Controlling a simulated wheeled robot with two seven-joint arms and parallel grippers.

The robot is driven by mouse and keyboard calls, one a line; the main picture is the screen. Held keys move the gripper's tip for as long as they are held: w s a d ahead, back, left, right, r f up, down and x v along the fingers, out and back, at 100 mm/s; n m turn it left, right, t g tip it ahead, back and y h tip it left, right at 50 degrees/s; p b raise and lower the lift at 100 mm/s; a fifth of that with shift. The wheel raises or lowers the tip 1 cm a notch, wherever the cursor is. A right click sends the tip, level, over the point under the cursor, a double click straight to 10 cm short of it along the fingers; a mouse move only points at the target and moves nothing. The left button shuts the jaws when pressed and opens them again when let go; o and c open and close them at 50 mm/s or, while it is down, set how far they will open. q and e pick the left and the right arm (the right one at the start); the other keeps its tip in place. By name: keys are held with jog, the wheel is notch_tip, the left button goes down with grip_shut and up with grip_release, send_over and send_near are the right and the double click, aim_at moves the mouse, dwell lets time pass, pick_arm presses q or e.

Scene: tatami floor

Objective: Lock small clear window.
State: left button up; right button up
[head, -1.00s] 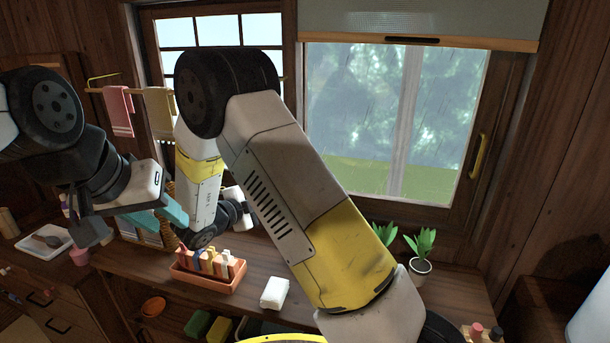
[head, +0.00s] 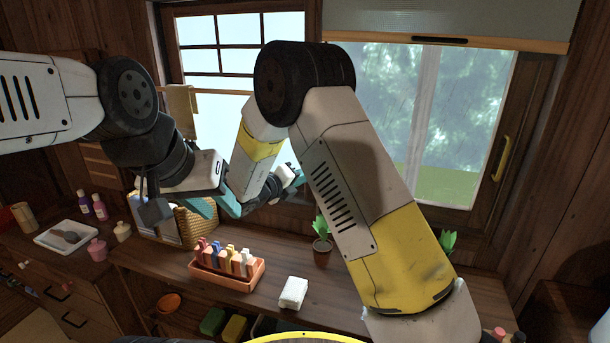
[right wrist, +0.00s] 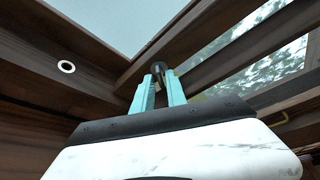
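The small clear window (head: 205,60), with a dark wooden frame and grid bars, is at the back left in the head view. Its lower right part is covered by my arms. My right gripper (right wrist: 159,82) is at a window frame in the right wrist view. Its teal fingers stand slightly apart on either side of a small dark knob (right wrist: 158,68) at their tips; I cannot tell whether they clamp it. A pale ring (right wrist: 66,67) is on the dark wood to the left. My left gripper (head: 217,206) has its teal fingers apart, empty, above the counter's basket.
A larger rain-blurred window (head: 465,120) with a yellow handle (head: 502,158) is to the right.

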jog(key=shift+w+d+f, duration=0.1)
jog(key=shift+w+d, duration=0.15)
jog(key=shift+w, duration=0.05)
grip_shut()
jog(key=shift+a, duration=0.1)
jog(key=shift+f+n+t+h, duration=0.15)
jog(key=shift+n+t+h, duration=0.25)
jog(key=shift+n, duration=0.9)
jog(key=shift+f+n+t+h, duration=0.2)
jog(key=shift+n+h, duration=0.4)
jog(key=shift+n, duration=0.7)
